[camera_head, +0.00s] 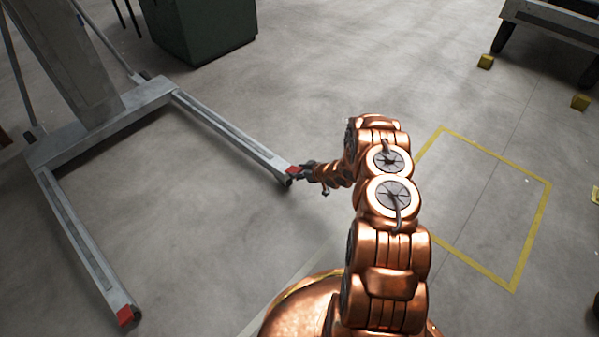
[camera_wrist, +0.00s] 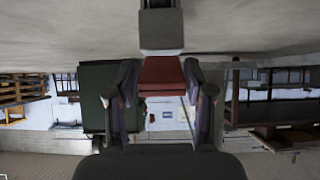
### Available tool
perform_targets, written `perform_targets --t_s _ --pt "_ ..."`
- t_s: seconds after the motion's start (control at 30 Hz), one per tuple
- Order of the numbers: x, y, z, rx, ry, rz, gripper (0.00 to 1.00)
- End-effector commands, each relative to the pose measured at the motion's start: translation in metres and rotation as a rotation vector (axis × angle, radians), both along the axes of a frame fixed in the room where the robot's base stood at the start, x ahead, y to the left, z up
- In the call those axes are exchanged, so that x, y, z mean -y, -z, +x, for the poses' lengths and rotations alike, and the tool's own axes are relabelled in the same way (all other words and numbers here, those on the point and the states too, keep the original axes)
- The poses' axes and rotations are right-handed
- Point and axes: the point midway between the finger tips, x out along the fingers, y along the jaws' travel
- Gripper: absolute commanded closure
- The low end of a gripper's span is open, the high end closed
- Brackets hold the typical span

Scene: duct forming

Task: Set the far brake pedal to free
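The far brake pedal (camera_head: 293,170) is a small red plate at the end of the far leg of a grey wheeled frame (camera_head: 228,130). My gripper (camera_head: 305,170) is right at that leg end, low over the floor. In the wrist view, the red pedal (camera_wrist: 162,75) lies centred between the two spread fingers of my gripper (camera_wrist: 162,88), with the grey leg behind it. The fingers are wide apart; whether they touch the pedal's sides is unclear. The pedal's exact tilt is hard to tell. The near brake pedal (camera_head: 125,315) is red, on the near leg's end.
A dark green cabinet (camera_head: 200,28) stands behind the frame. A yellow floor outline (camera_head: 530,235) lies right of my arm, with small yellow blocks (camera_head: 485,61) and a dark bench (camera_head: 555,30) beyond. The floor between the frame's legs is clear.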

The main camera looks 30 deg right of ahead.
Motion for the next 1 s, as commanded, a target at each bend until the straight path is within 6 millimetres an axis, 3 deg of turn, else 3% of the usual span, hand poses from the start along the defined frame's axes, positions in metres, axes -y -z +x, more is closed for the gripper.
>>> perform_targets --t_s 0.13,0.57,1.0 --pt "-0.001 0.0 0.0 0.0 -0.001 0.001 0.29" --pt "0.001 -0.003 -0.004 0.0 -0.002 0.0 0.29" --pt "0.02 -0.038 -0.05 -0.003 0.001 0.002 0.29"
